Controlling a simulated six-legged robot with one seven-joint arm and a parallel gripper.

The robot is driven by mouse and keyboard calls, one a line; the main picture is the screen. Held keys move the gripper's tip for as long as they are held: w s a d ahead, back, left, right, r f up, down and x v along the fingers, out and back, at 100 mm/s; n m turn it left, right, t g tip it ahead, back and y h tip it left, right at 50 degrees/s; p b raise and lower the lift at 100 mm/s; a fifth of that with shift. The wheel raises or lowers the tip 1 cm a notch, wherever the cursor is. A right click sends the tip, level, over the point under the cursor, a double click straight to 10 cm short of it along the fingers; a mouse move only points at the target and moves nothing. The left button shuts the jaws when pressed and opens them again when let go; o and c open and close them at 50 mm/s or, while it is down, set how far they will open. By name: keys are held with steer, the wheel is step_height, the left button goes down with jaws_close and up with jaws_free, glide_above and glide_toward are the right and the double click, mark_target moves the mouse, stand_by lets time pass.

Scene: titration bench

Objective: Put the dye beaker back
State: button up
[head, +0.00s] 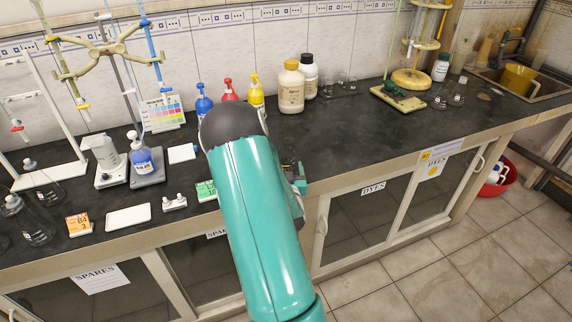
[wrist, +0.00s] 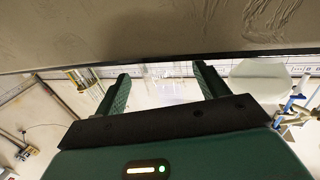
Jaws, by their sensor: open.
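My gripper (wrist: 160,70) is open in the wrist view, with its two dark green fingers apart. A faint, clear, glass-like shape shows between and beyond the fingertips; I cannot tell whether it is the dye beaker or whether the fingers touch it. In the head view my teal arm reaches over the bench's front edge and hides most of the gripper and what is before it. I cannot pick out the dye beaker with certainty. The cabinet doors below the bench carry a DYES label (head: 373,188), and these doors look shut.
The dark bench (head: 350,135) is clear right of my arm. Pump bottles (head: 229,90), a cream jar (head: 290,88) and small glassware (head: 345,80) stand behind. A blue bottle (head: 142,160), cards and a burette stand crowd the left. A red bucket (head: 494,180) is on the floor.

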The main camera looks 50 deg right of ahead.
steer(key=v, duration=0.9)
steer(key=w+a+r+y, duration=0.4)
steer(key=w+a+r, duration=0.2)
steer(key=w+a, duration=0.25)
steer(key=w+a+r+n+g+y, duration=0.1)
steer(key=a+r+n+y, duration=0.15)
steer(key=a, duration=0.35)
steer(key=w+a+r+n+y, duration=0.1)
steer(key=w+a+r+y, duration=0.2)
steer(key=a, duration=0.4)
steer(key=s+a+r+n+g+y, duration=0.2)
steer(key=s+a+r, duration=0.3)
steer(key=s+a, duration=0.4)
steer(key=s+a+r+n+g+y, duration=0.2)
steer(key=s+a+r+n+g, duration=0.1)
steer(key=s+a, duration=0.5)
step_height(320, 180, up, 3)
steer(key=shift+s+a+f+n, duration=0.15)
steer(key=shift+s+a+n, duration=0.2)
steer(key=shift+s+n, duration=0.45)
steer(key=shift+s+d, duration=0.1)
steer(key=shift+d, duration=0.05)
